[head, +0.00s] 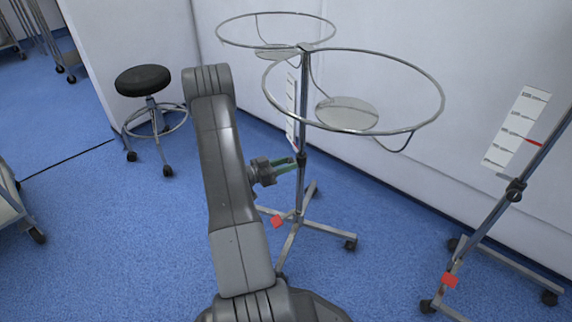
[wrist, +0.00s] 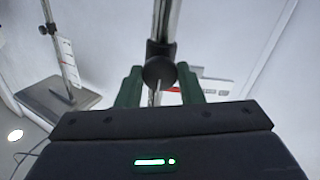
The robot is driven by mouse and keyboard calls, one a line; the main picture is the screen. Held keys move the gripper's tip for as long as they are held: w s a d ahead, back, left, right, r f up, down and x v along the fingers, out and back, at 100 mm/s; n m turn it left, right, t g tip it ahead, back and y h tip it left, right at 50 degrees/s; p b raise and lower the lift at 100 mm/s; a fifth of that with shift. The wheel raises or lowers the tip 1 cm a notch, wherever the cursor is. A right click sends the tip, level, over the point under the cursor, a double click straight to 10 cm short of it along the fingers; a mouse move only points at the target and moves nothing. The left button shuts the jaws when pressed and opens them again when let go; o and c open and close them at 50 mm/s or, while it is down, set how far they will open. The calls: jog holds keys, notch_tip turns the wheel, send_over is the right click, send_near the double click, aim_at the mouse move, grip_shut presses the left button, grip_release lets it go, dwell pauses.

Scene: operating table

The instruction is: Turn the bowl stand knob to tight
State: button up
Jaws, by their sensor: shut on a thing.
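The bowl stand (head: 303,110) is a metal pole with two wide rings on top and a wheeled base, at the middle of the head view. Its dark round knob (wrist: 159,71) sits on a collar on the pole in the wrist view. My gripper (head: 296,164) reaches the pole from the left at knob height. Its green fingers stand on both sides of the knob in the wrist view and are shut on it. In the head view the fingers largely hide the knob, and its turn setting cannot be read.
A second pole stand (head: 487,220) with its own knob (head: 515,190) and a red tag (head: 450,280) stands at right. White scale panels (head: 517,128) show near both poles. A black stool (head: 143,80) stands at left.

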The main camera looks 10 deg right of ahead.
jog(key=o, duration=1)
jog(key=shift+c, duration=0.2)
jog(key=p+v, duration=0.3)
jog(key=v, duration=1.1)
jog(key=shift+d, duration=0.15)
jog(key=b+x, duration=0.3)
jog(key=x, duration=1)
jog(key=shift+d, duration=0.35)
jog(key=shift+w+a, duration=0.1)
jog(key=shift+a, duration=0.05)
